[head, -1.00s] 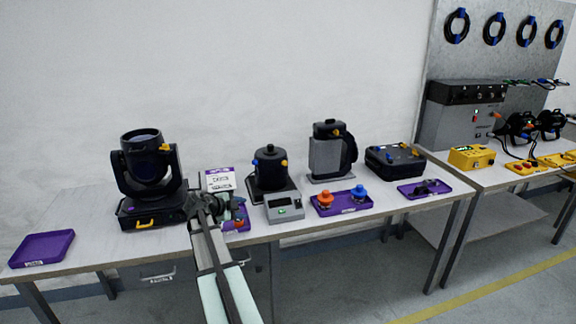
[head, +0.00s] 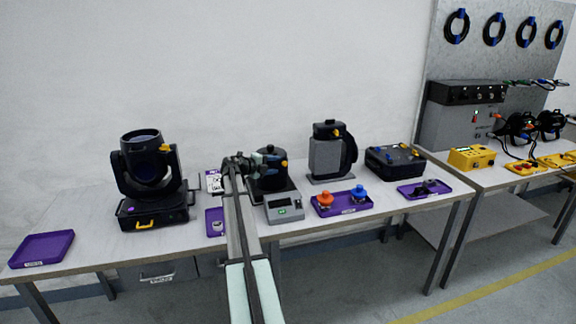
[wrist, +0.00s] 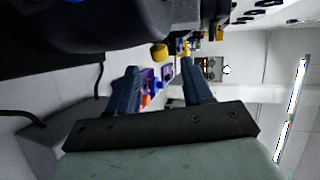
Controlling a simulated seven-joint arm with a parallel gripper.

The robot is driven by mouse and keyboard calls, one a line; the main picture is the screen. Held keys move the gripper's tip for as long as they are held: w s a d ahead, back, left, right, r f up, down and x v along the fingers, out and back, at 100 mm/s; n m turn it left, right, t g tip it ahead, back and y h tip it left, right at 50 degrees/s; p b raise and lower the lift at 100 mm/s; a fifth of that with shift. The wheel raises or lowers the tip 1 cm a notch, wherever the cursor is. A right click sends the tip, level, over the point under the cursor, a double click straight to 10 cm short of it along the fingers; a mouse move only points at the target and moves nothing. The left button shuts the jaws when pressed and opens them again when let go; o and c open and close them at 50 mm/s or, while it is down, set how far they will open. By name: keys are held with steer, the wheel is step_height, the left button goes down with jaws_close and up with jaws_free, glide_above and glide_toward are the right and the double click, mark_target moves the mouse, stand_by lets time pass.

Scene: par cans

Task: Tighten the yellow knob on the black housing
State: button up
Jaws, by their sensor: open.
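The black can-shaped housing (head: 272,178) stands on a dark base on the left bench. Its yellow knob (head: 284,163) sticks out on the right side. In the wrist view the knob (wrist: 160,52) sits just beyond the fingertips, roughly between them, against the dark housing (wrist: 90,22) that fills the upper left. My gripper (head: 256,160) is at the housing's upper left in the head view, partly overlapping it. Its two blue-grey fingers (wrist: 159,68) are apart in the wrist view with nothing between them. I cannot tell the exact gap to the knob.
A grey box with a green display (head: 284,207) stands before the housing. A purple tray (head: 343,211) holds an orange and a blue knob. A black lamp head (head: 146,165) is at left, a grey-and-black unit (head: 328,155) at right. A purple tray (head: 43,248) lies far left.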

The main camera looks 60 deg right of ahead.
mark_target(283, 164)
steer(key=x, duration=0.8)
steer(key=shift+d+f, duration=0.1)
steer(key=shift+d, duration=0.05)
steer(key=shift+c, duration=0.3)
jaws_close()
